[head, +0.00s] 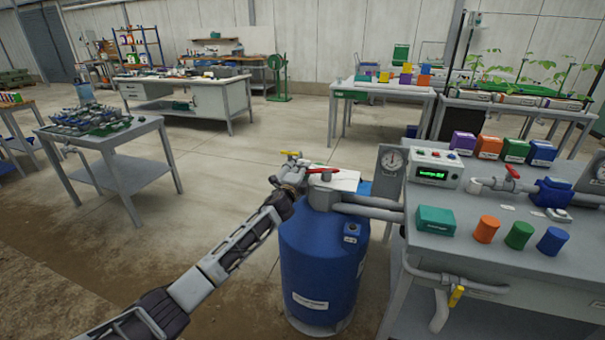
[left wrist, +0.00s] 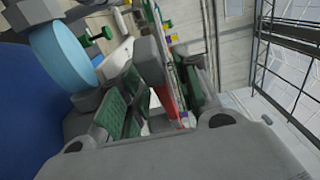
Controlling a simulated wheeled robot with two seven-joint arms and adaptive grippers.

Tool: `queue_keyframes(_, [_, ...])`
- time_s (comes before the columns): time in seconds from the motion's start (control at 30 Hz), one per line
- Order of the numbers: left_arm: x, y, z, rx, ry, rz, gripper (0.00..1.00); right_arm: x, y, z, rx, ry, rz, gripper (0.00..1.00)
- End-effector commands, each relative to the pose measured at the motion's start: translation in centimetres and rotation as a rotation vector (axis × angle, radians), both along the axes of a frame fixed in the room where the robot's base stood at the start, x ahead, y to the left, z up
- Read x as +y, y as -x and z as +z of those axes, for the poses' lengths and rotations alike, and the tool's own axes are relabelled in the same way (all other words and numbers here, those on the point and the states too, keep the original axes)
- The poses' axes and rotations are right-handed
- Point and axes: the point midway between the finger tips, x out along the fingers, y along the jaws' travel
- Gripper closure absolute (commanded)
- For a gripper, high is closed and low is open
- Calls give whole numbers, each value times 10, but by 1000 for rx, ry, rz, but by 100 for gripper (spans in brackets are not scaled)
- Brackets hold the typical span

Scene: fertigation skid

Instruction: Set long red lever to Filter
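A blue tank (head: 318,262) stands left of the grey bench, with a valve head on top. A long red lever (head: 324,170) lies across the valve head, roughly level. Any position marks under it are too small to read. My left gripper (head: 287,182) is at the left of the valve head, close to the lever's left end. In the left wrist view the fingers (left wrist: 157,95) with green pads stand apart, and a red strip, probably the lever (left wrist: 181,92), shows between them. I cannot tell whether they touch it. My right gripper is not in view.
A yellow-handled valve (head: 290,153) sits just behind my left gripper. A gauge (head: 391,162) and a grey pipe (head: 368,207) stand right of the tank. The grey bench (head: 468,262) holds a control box (head: 436,168), canisters and a smaller red lever (head: 512,171).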

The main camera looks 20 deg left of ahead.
Motion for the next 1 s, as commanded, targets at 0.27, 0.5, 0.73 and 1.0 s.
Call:
queue_keyframes(0.27, [0, -1, 0, 0, 0, 0, 68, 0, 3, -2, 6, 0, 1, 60])
queue_keyframes(0.5, [0, -1, 0, 1, 0, 0, 91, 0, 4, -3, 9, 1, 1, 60])
queue_keyframes(0.73, [0, -1, 0, 1, -1, 1, 100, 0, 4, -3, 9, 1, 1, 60])
queue_keyframes(1.0, [0, -1, -1, 1, -1, 2, 100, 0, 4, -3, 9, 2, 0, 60])
